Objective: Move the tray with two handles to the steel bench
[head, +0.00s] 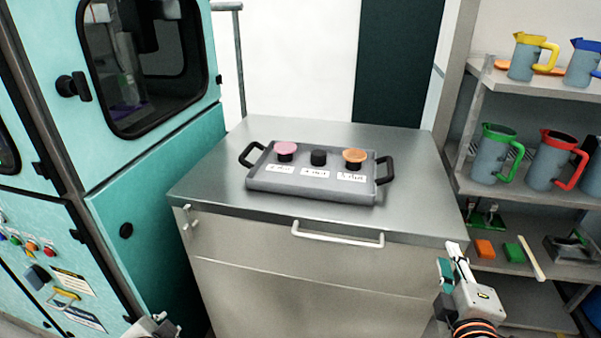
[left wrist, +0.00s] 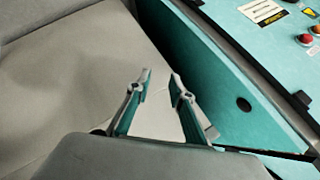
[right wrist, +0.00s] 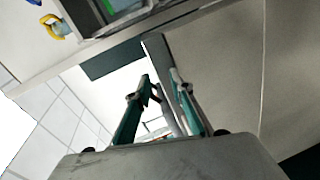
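The grey tray (head: 310,190) lies flat on a steel-topped cabinet (head: 215,180). It has a black handle at its left end (head: 249,155) and another at its right end (head: 386,171). It carries a pink-topped piece (head: 286,149), a black piece (head: 318,158) and an orange-topped piece (head: 354,157), with white labels in front. My right gripper (head: 452,258) is open and empty, low by the cabinet's front right corner. My left gripper (head: 167,323) is at the bottom edge, below and left of the cabinet top. In the left wrist view its fingers (left wrist: 161,82) are apart and empty.
A teal machine (head: 160,150) with a window and buttons stands close on the left. A shelf rack (head: 520,190) with coloured jugs stands on the right. The cabinet has a bar handle (head: 338,237) sticking out in front. Its top is clear around the tray.

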